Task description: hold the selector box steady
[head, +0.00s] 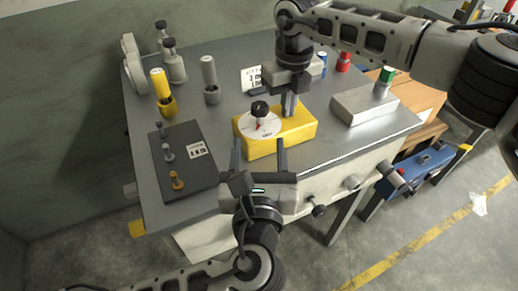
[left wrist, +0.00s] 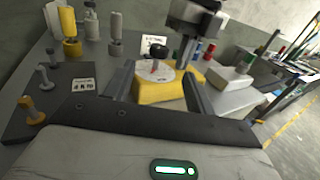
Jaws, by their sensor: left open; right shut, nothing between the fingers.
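The yellow selector box (head: 299,125) sits on the grey bench, with a white dial disc and a black knob (head: 259,107) on its top. It also shows in the left wrist view (left wrist: 152,91), between and beyond my left fingers. My left gripper (head: 259,146) is open at the box's near side, with its fingers spread and nothing held. I cannot tell whether the fingers touch the box. My right gripper (head: 290,112) is shut and empty, pointing down at the box top to the right of the knob. Whether it touches the box is unclear.
A dark panel (head: 190,140) with small pegs and a label lies to the left. Yellow and grey cylinders (head: 209,73) in holders stand behind it. A pale block (head: 365,103) with a green-topped part is at right. The bench's front edge is close by.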

